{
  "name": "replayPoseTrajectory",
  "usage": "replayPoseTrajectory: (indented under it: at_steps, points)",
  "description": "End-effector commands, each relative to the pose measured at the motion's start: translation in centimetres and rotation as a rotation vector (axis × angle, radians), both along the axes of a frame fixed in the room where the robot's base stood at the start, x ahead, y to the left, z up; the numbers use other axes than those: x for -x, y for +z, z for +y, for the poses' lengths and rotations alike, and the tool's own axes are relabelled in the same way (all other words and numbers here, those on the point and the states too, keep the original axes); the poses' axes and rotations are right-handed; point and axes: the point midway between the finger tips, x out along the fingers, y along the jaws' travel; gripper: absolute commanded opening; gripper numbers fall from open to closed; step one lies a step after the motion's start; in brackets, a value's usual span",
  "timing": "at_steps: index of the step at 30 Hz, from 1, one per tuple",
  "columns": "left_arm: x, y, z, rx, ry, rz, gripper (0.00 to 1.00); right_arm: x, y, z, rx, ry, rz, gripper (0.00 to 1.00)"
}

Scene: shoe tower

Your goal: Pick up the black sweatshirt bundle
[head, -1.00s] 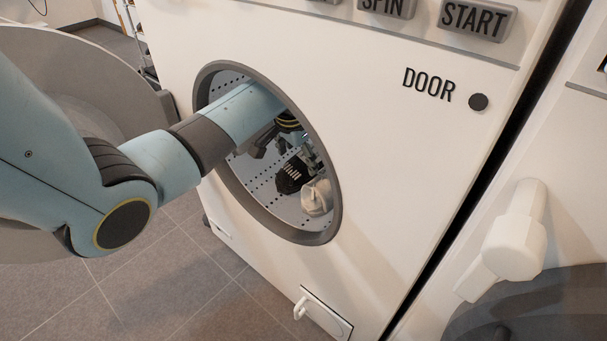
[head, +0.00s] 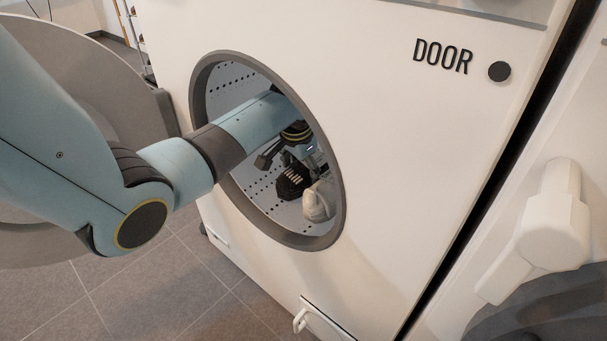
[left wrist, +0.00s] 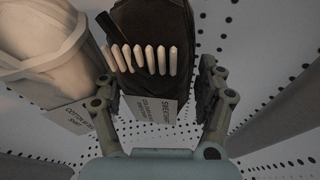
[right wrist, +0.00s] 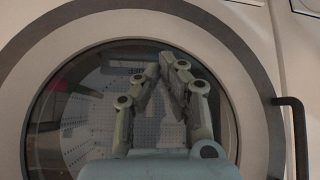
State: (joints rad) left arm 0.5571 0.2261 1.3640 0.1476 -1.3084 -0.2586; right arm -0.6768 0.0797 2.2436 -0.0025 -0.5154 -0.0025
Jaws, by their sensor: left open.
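The black sweatshirt bundle (head: 292,182), dark with a row of pale pegs, lies inside the washer drum. In the left wrist view the bundle (left wrist: 155,25) has a white label on its near side and runs up past the picture's top edge. My left gripper (head: 288,160) is inside the drum, close to the bundle. In the left wrist view the fingers of this gripper (left wrist: 156,78) are spread, one at each side of the bundle's near end; I cannot tell whether they touch it. My right gripper (right wrist: 160,65) is outside, its fingertips together and empty, before a round washer door.
A cream bundle (head: 319,200) lies right beside the black one; it also shows in the left wrist view (left wrist: 45,40), close to the left finger. The round opening's dark rim (head: 338,215) surrounds my left arm. A white handle (head: 553,225) juts out at the right.

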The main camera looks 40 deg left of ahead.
Motion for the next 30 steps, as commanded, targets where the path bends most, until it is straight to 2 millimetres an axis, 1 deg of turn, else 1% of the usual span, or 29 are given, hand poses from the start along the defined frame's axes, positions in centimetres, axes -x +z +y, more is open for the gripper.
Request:
replayPoseTrajectory:
  at_steps: [2, 12, 20, 25, 30]
  points:
    - [0.0, 0.0, 0.0, 0.0, 0.0, 0.0, 0.73, 0.0, 0.0, 0.0, 0.0, 0.0, 0.0, 0.0]
    - [0.0, 0.0, 0.0, 0.0, 0.0, 0.0, 0.29, 0.0, 0.0, 0.0, 0.0, 0.0, 0.001, 0.0]
    - [0.0, 0.0, 0.0, -0.001, 0.0, 0.0, 0.29, 0.0, 0.0, 0.0, 0.0, 0.0, 0.001, 0.0]
    - [0.0, 0.4, 0.0, -0.001, 0.0, -0.001, 0.29, 0.1, 0.2, 0.0, -0.001, -0.002, 0.018, 0.0]
    - [-0.1, 1.6, 0.0, 0.0, 0.0, -0.003, 0.29, -0.2, 1.4, 0.0, 0.001, -0.003, 0.071, 0.0]
